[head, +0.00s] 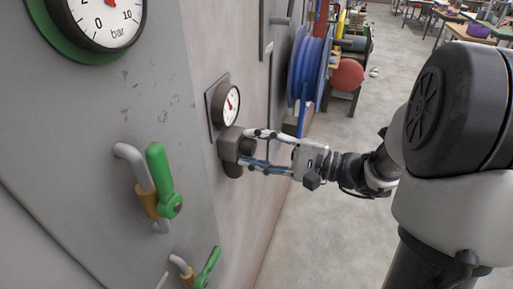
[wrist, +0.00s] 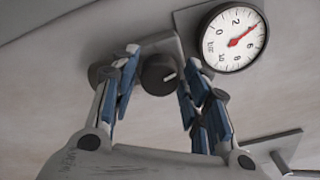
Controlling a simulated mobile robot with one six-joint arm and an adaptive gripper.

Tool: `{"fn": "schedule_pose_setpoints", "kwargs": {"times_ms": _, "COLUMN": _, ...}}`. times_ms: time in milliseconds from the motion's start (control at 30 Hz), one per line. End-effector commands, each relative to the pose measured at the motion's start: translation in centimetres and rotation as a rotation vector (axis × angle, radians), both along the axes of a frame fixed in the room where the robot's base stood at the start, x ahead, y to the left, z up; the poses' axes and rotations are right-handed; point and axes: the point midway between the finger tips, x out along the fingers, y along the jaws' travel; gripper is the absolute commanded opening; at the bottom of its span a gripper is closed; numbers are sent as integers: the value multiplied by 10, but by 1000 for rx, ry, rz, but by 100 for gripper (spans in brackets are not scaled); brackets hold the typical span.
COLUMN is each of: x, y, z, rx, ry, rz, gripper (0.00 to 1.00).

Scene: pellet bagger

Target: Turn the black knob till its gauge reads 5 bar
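In the head view the gauge (head: 231,104) sits on the wall just above my gripper (head: 246,148), and the fingers hide most of the knob.
A larger bar gauge (head: 105,20) is on the panel at the upper left. Green-handled valves (head: 160,178) and (head: 208,265) stick out at the left and below. The floor at right is open.

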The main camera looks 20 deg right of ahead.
Motion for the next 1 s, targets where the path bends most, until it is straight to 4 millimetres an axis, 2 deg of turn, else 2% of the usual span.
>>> {"fn": "schedule_pose_setpoints", "kwargs": {"times_ms": 67, "x": 0, "y": 0, "z": 0, "rx": 0, "ry": 0, "rz": 0, "gripper": 34}}
{"fn": "schedule_pose_setpoints", "kwargs": {"times_ms": 433, "x": 0, "y": 0, "z": 0, "rx": 0, "ry": 0, "rz": 0, "gripper": 10}}
{"fn": "schedule_pose_setpoints", "kwargs": {"times_ms": 667, "x": 0, "y": 0, "z": 1, "rx": 15, "ry": 21, "rz": 0, "gripper": 10}}
{"fn": "schedule_pose_setpoints", "kwargs": {"times_ms": 1000, "x": 0, "y": 0, "z": 3, "rx": 128, "ry": 176, "rz": 0, "gripper": 10}}
